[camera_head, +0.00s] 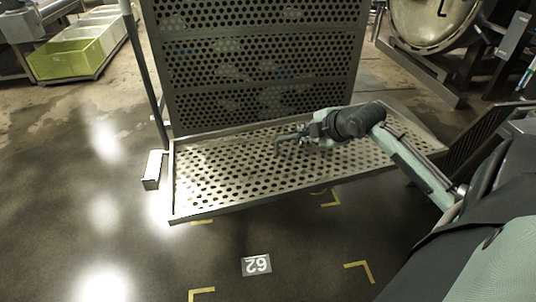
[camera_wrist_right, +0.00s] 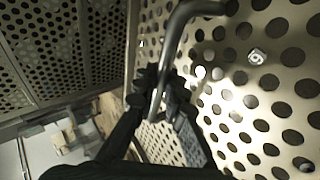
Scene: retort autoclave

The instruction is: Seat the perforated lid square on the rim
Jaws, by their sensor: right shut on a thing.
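The perforated lid (camera_head: 215,185) is a wide pale metal sheet with rows of round holes and a raised edge, in the middle of the head view. It lies roughly level in front of an upright perforated panel (camera_head: 265,60). A bent metal handle (camera_head: 278,146) stands up from it. My right gripper (camera_head: 304,134) is shut on this handle, above the lid's middle. In the right wrist view the handle (camera_wrist_right: 178,35) curves up out of the fingers (camera_wrist_right: 163,92), with the lid (camera_wrist_right: 245,125) behind. Whether the lid sits flush on a rim cannot be told. My left gripper is not in view.
A small white box (camera_head: 152,170) is beside the lid's left edge. Green and white bins (camera_head: 66,58) stand at the back left, and a round metal vessel door (camera_head: 433,22) at the back right. The floor in front is clear, with yellow corner marks and a number plate (camera_head: 256,265).

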